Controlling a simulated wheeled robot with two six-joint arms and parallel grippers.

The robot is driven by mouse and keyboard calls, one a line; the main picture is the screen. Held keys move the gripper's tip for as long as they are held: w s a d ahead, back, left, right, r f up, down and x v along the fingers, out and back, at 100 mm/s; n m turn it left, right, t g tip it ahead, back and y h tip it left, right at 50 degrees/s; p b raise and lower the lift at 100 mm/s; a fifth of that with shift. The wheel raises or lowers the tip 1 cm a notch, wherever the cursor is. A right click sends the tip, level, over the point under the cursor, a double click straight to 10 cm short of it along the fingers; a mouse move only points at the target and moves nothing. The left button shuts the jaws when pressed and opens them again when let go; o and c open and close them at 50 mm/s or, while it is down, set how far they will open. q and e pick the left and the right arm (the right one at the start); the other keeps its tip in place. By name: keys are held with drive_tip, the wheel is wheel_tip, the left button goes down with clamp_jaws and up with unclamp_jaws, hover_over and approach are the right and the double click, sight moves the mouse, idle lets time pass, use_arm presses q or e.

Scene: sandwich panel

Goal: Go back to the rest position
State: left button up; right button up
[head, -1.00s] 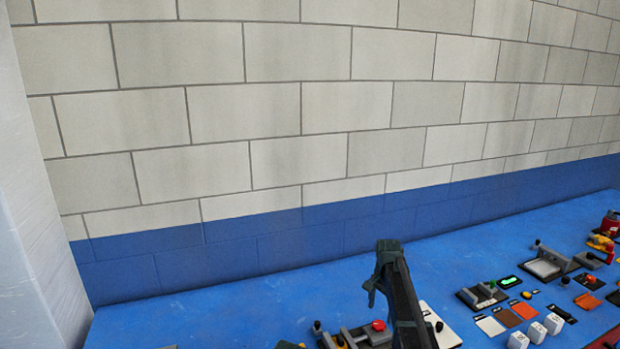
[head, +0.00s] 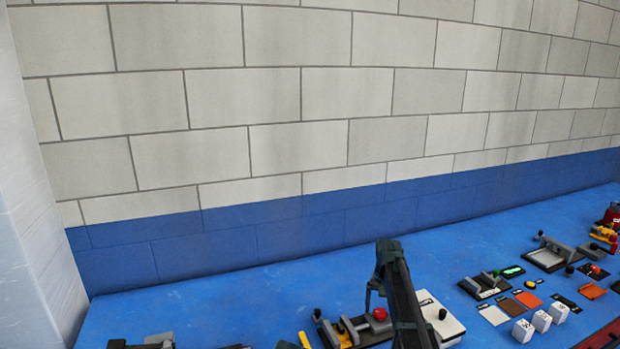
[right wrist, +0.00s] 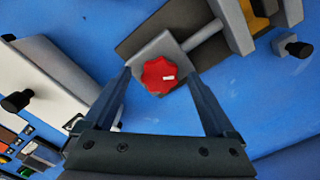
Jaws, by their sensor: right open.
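My right arm (head: 400,290) rises at the bottom middle of the head view, bent at its top; its fingertips are hard to make out there. In the right wrist view my right gripper (right wrist: 160,71) is open, with its two fingers spread and nothing held. A red knob (right wrist: 158,76) on a grey clamp block shows between the fingertips; I cannot tell how far below them it is. The knob also shows in the head view (head: 380,314), just left of my arm. I cannot make out my left gripper.
The blue table (head: 240,290) runs along a block wall. A white plate (head: 440,318) lies right of my arm. White cubes (head: 541,321), coloured tiles (head: 510,307) and grey fixtures (head: 548,254) stand farther right. The table's back left is bare.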

drive_tip(key=shift+n, duration=1.1)
drive_tip(key=shift+s, duration=0.1)
